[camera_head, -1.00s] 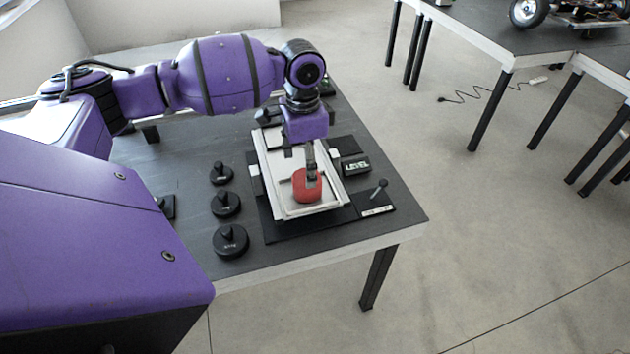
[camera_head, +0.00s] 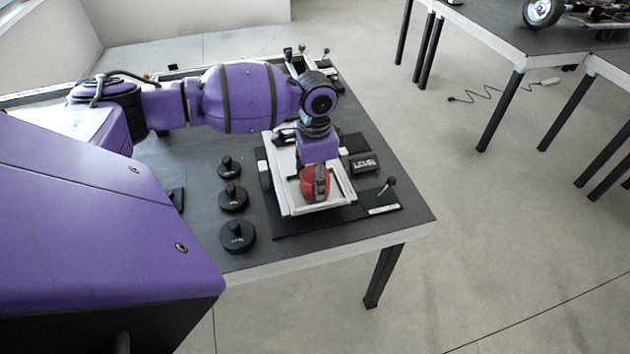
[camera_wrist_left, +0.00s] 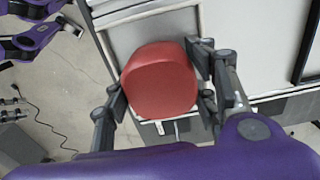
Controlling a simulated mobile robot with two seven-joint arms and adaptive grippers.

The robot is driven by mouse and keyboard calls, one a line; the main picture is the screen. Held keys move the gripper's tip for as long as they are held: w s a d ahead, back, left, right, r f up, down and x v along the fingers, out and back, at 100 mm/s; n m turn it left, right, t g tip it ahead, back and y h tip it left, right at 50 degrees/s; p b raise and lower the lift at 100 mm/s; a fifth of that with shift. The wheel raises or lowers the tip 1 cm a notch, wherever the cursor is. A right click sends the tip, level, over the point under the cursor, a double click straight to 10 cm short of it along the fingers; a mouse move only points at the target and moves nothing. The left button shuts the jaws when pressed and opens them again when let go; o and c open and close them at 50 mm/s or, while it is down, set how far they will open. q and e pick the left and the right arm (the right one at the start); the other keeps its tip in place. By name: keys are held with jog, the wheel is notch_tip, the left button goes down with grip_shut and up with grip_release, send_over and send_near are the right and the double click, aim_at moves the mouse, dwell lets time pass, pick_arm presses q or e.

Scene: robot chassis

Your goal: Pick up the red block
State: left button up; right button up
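In the left wrist view the block (camera_wrist_left: 160,82) lies between the two fingers of my left gripper (camera_wrist_left: 157,78). The right finger appears against the block's edge, and the left finger is very close to it. Whether both press on it is unclear.
Other tables stand at the back right.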

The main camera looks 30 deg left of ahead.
pick_arm(q)
grip_shut()
jog(key=shift+r, duration=0.1)
